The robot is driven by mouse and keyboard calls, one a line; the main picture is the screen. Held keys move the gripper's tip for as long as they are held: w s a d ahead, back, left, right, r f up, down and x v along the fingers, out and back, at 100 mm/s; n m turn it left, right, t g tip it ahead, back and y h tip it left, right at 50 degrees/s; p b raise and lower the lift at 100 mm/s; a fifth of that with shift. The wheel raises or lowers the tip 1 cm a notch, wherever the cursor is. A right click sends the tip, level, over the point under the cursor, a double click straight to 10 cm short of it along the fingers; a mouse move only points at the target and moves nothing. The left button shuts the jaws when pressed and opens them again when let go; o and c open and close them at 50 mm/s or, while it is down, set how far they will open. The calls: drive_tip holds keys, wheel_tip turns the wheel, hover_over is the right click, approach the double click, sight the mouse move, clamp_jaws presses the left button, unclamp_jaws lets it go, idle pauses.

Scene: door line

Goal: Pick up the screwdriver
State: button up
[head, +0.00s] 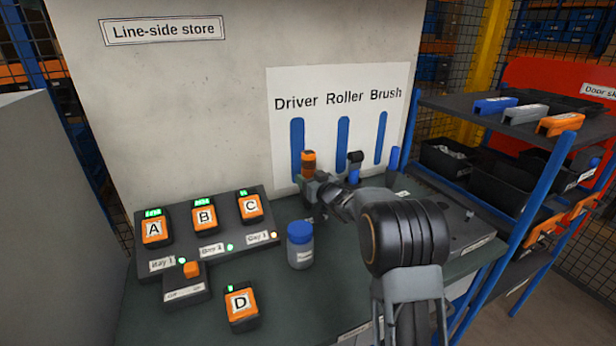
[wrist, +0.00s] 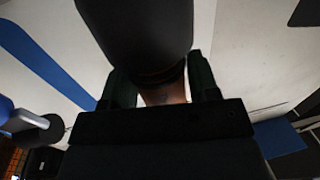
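The screwdriver (head: 308,163) stands upright, with an orange and dark handle, in front of the tool board below the word Driver. My gripper (head: 314,193) is at the lower part of its handle, partly hidden by my own wrist. In the wrist view the screwdriver's thick dark handle (wrist: 140,35) fills the upper middle. My two fingers (wrist: 162,90) stand on either side of its narrower orange-brown part, very close to it. I cannot tell whether both fingers press on it. The screwdriver's lower end is hidden.
A blue-capped bottle (head: 300,248) stands left of my arm on the dark bench. Orange units A, B and C sit in a charger (head: 205,235), with D (head: 241,306) in front. A dark-topped roller (head: 354,163) and blue brush (head: 393,160) stand to the right, before a shelf rack (head: 500,125).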

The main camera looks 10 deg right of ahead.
drive_tip(key=c, duration=0.9)
drive_tip(key=shift+r, duration=0.15)
drive_tip(key=shift+c, duration=0.2)
